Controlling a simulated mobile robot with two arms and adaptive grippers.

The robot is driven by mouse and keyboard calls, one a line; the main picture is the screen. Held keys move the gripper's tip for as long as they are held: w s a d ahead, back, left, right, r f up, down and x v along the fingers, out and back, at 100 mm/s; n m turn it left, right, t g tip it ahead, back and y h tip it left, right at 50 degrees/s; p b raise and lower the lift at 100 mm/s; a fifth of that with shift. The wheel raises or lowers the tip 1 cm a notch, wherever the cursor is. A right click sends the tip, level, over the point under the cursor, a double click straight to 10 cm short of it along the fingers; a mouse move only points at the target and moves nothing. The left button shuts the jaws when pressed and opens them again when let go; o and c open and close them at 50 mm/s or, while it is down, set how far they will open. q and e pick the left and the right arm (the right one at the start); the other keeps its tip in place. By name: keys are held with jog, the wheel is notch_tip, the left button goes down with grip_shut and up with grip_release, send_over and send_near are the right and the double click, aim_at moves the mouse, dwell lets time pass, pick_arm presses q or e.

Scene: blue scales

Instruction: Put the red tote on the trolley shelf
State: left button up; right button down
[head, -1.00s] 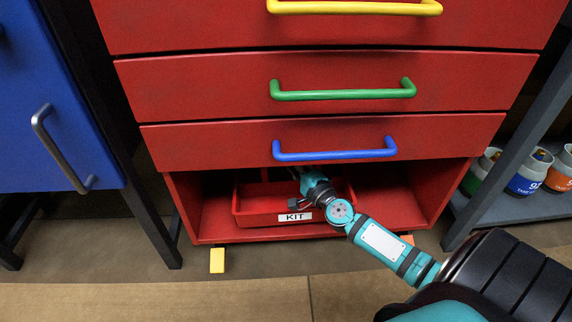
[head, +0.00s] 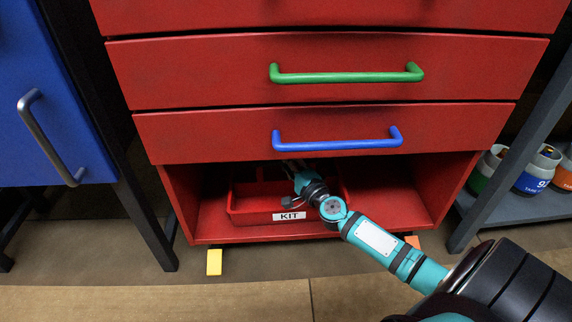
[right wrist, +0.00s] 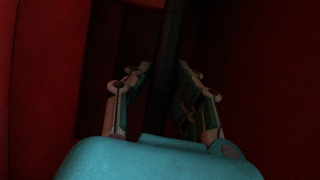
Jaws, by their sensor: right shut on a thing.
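The red tote (head: 252,218), with a white KIT label on its front, sits inside the open bottom bay of the red trolley, on or just above its shelf (head: 395,213). Any small gap under it cannot be told. My right gripper (head: 290,168) reaches into the bay over the tote, below the lowest drawer. In the right wrist view my right gripper (right wrist: 164,78) is closed around a dark upright bar (right wrist: 168,60), which looks like the tote's handle. The tote's back part is in shadow and partly hidden by my gripper. My left gripper is not in view.
Drawers with a green handle (head: 347,77) and a blue handle (head: 338,142) hang above the bay. A blue cabinet (head: 45,120) stands on the left. A grey rack (head: 515,207) with several canisters stands on the right. Bay space right of the tote is free.

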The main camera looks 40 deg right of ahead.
jog(key=c, duration=1.2)
grip_release()
jog(key=shift+f, duration=0.1)
jog(key=shift+s, duration=0.1)
jog(key=s, duration=0.8)
jog(key=s+p, duration=0.1)
jog(key=s, duration=0.2)
jog(key=shift+s+a+f, duration=0.1)
jog(key=shift+s+a, duration=0.25)
jog(key=shift+s, duration=0.05)
